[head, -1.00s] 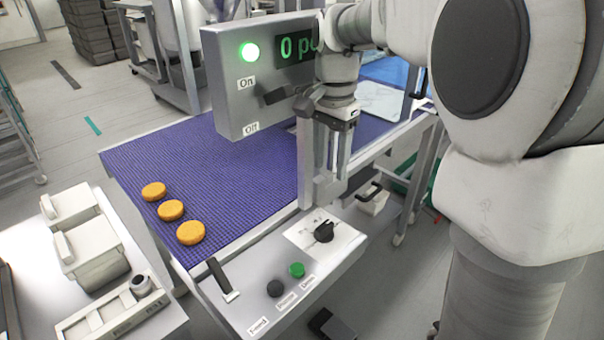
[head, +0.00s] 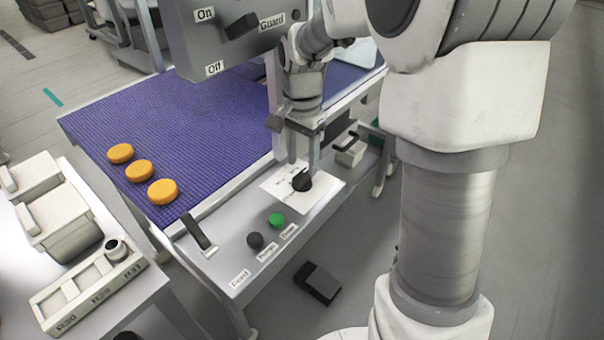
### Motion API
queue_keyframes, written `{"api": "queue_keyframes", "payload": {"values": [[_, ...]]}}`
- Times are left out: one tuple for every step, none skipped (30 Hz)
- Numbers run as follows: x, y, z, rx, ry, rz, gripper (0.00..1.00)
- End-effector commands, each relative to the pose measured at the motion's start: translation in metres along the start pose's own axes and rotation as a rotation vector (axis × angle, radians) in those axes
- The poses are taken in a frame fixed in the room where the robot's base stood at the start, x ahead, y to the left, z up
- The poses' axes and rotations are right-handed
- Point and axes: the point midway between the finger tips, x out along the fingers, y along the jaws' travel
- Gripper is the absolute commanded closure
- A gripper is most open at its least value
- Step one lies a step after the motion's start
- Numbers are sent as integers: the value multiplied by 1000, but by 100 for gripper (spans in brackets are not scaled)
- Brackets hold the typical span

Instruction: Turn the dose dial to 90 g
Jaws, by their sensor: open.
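The dose dial is a black knob (head: 302,182) on a white scale plate (head: 285,196) at the right end of the grey control panel. Its scale marks are too small to read, so I cannot tell its setting. My gripper (head: 303,168) is open and points down over the dial. Its fingertips reach close to the knob, one on each side in the picture. I cannot tell whether they touch it. The gripper and its fingers hide part of the knob's far side.
A green button (head: 276,221) and a dark button (head: 255,240) sit left of the dial, with a black lever (head: 199,232) further left. Orange rounds (head: 162,192) lie on the purple belt (head: 190,125). The grey switch box (head: 225,35) hangs above the belt.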

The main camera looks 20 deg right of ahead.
Motion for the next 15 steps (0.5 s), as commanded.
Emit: {"api": "queue_keyframes", "payload": {"values": [[10, 1, 0, 0, -2, 2, 45], [15, 0, 0, 1, -2, 2, 45], [20, 0, 0, 1, -2, 2, 45], [24, 0, 0, 1, -2, 2, 45], [26, 0, 0, 1, -2, 1, 45], [29, 0, 0, 1, -1, 0, 45], [31, 0, 0, 1, -1, 0, 45], [32, 0, 0, 1, -1, 0, 45], [34, 0, 0, 1, -1, 0, 45], [35, 0, 0, 1, 0, 0, 45], [35, 0, 0, 1, 0, -1, 45], [36, 0, 0, 1, 0, -1, 45], [36, 0, 0, 1, 0, -1, 45], [36, 0, 0, 1, 0, -1, 45], [36, 0, 0, 1, 0, -1, 45]]}}
